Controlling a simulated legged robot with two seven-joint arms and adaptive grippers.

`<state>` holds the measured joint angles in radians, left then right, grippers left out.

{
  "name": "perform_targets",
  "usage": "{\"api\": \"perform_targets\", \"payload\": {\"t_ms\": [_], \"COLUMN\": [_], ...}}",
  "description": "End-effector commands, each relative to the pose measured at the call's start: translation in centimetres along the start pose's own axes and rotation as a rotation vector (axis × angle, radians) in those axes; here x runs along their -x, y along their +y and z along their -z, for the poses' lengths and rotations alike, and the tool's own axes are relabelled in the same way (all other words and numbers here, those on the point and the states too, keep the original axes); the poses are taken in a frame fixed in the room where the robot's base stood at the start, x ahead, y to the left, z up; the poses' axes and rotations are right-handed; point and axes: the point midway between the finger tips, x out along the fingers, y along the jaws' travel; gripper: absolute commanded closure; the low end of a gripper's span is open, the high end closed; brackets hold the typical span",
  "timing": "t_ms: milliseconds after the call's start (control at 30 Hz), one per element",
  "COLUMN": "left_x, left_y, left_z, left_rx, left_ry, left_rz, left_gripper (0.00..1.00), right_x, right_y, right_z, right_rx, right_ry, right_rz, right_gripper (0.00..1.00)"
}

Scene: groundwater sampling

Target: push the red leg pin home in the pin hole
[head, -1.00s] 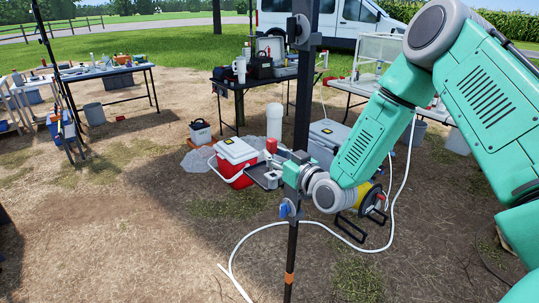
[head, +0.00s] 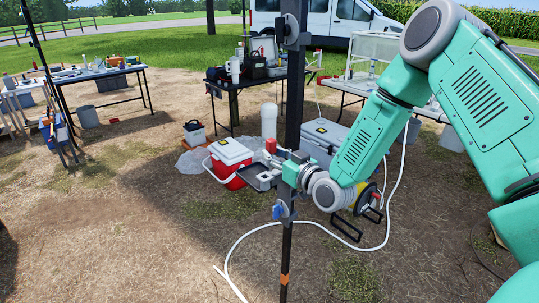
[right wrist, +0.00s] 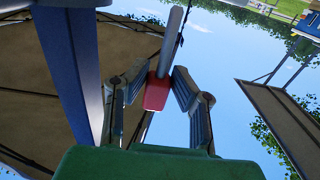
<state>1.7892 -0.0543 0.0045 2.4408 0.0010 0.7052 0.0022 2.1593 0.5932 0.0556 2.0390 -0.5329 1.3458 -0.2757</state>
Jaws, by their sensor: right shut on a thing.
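My right gripper (head: 272,163) is shut on the red leg pin (head: 271,146), whose red head shows in the head view beside the dark canopy leg (head: 294,95). In the right wrist view the red pin head (right wrist: 157,92) sits between both fingers of the right gripper (right wrist: 160,88). Its grey shaft points away from the gripper, against open sky. A blue post (right wrist: 72,75) stands to the left of the pin there, apart from it. I cannot make out the pin hole. My left gripper is not in view.
A blue knob (head: 278,211) is on the leg below the gripper. A red and white cooler (head: 230,160), a grey case (head: 324,134) and a white hose (head: 235,250) are on the ground nearby. Tables with equipment stand behind. The ground at front left is clear.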

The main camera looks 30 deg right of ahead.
Motion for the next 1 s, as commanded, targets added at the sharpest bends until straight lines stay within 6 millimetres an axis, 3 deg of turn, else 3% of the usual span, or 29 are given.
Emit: {"api": "perform_targets", "payload": {"t_ms": [433, 1000], "left_x": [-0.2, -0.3], "left_y": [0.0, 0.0], "left_z": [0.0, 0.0], "left_rx": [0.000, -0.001], "left_ry": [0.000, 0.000], "left_rz": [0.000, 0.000], "left_gripper": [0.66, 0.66], "right_x": [-0.1, -0.2], "right_y": [-1.7, -1.8], "right_z": [0.2, 0.1], "right_rx": [0.013, 0.013], "right_ry": [0.001, 0.001], "right_rz": [0.003, 0.003], "right_gripper": [1.00, 1.00]}}
